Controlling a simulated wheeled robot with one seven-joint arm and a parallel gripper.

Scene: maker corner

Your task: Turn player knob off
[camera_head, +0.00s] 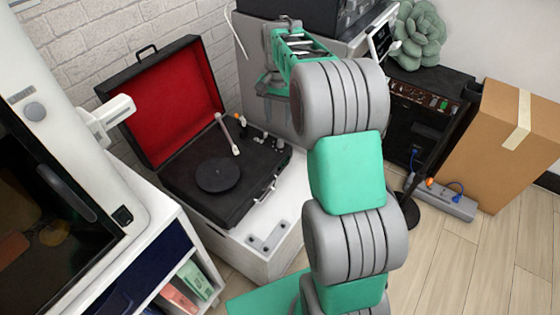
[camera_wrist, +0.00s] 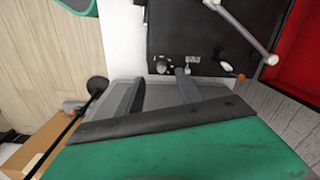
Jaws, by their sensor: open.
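The record player (camera_head: 262,203) is an open black suitcase with a red-lined lid (camera_head: 178,100) and a dark round platter (camera_head: 218,175). Small knobs (camera_head: 281,144) sit at the right rear of its deck. In the wrist view a round grey knob (camera_wrist: 161,67) shows near the deck's edge, with other small controls (camera_wrist: 190,60) beside it. My gripper (camera_wrist: 160,77) is open, its two grey fingers apart and pointing toward this knob; nothing is between them. I cannot tell the exact gap to the knob or which way the knob is set. The head view shows my gripper (camera_head: 270,95) above and behind the deck.
The tonearm (camera_head: 228,133) stands near the knobs. The raised lid is at the left. A grey machine and black box (camera_head: 300,12) stand behind, a black amplifier (camera_head: 425,120) and cardboard box (camera_head: 505,140) at right. A white cabinet (camera_head: 160,250) is at left.

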